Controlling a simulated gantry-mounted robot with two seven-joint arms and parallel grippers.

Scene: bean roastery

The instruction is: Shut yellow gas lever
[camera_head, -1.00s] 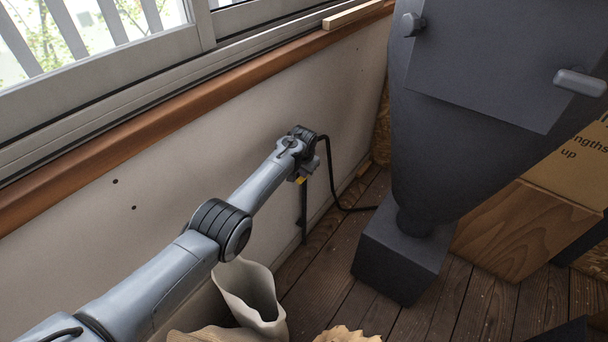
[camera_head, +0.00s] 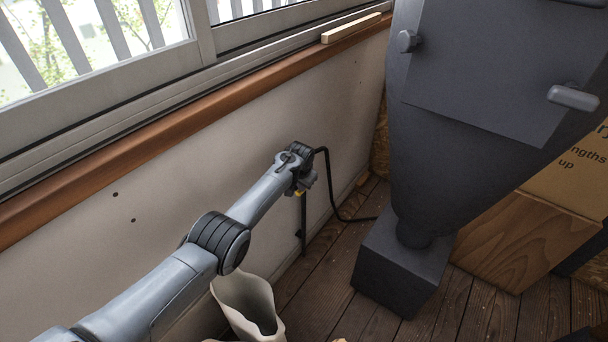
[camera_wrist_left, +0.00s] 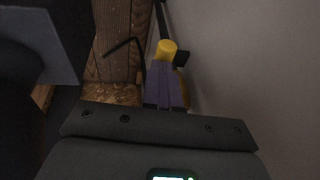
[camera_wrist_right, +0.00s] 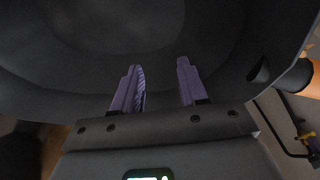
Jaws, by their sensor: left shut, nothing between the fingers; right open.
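The yellow gas lever (camera_head: 299,194) shows as a small yellow piece beside the wall, on the black gas pipe (camera_head: 333,190). In the left wrist view its yellow end (camera_wrist_left: 167,47) lies right at the tips of my left gripper (camera_wrist_left: 165,66). The fingers are shut with nothing between them; whether they touch the lever I cannot tell. In the head view my left wrist hides most of the lever. My right gripper (camera_wrist_right: 158,66) is open and empty in front of a dark, rounded surface (camera_wrist_right: 110,30). The lever also shows at the right of the right wrist view (camera_wrist_right: 304,137).
The large dark grey machine (camera_head: 440,150) stands right of the pipe on a square base (camera_head: 400,275). A pale open sack (camera_head: 232,308) stands below my left arm. The wall (camera_head: 160,240) runs close along the left. Wooden floor (camera_head: 325,275) is bare between sack and base.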

